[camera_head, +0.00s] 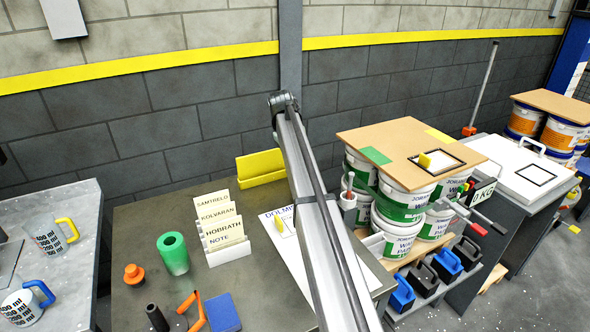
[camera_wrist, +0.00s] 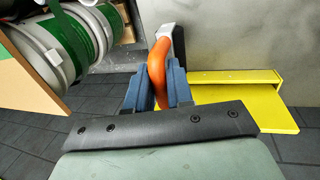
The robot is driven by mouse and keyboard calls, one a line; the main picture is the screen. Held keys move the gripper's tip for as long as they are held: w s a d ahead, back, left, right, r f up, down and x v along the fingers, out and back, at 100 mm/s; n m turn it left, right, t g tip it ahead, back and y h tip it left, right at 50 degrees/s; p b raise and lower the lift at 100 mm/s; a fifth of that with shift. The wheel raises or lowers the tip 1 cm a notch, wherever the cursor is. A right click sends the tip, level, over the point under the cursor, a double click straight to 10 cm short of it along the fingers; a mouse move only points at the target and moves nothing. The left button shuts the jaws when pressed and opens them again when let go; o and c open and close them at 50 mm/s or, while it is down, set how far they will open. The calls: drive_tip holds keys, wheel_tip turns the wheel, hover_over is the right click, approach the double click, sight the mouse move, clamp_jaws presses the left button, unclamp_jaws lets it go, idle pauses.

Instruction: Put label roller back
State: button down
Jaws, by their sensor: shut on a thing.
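The label roller, as far as I can make it out, shows in the wrist view as a curved orange handle (camera_wrist: 160,58) with a pale grey end. My gripper (camera_wrist: 157,88) has its blue fingers shut on this orange handle. The roller's far end is partly cut off from view by the angle. A yellow angled holder (camera_wrist: 235,95) lies just right of the fingers in the wrist view; it also shows at the back of the dark table in the head view (camera_head: 262,168). The head view does not show my gripper or the held roller clearly.
White-and-green pails (camera_head: 398,205) under a brown board (camera_head: 400,150) stand right of the table. Card stand (camera_head: 222,232), green cylinder (camera_head: 174,254), orange cap (camera_head: 134,274) and an orange-handled tool (camera_head: 192,308) stand on the table. A mug (camera_head: 50,238) is on the left bench.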

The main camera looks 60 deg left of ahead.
drive_tip(key=shift+s+x, duration=0.25)
drive_tip(key=shift+x, duration=0.85)
drive_tip(key=shift+s+x, duration=0.25)
drive_tip(key=shift+x, duration=0.85)
drive_tip(key=shift+f, duration=0.2)
drive_tip(key=c, duration=1)
unclamp_jaws()
drive_tip(key=shift+r, duration=0.1)
drive_tip(key=v, duration=1.2)
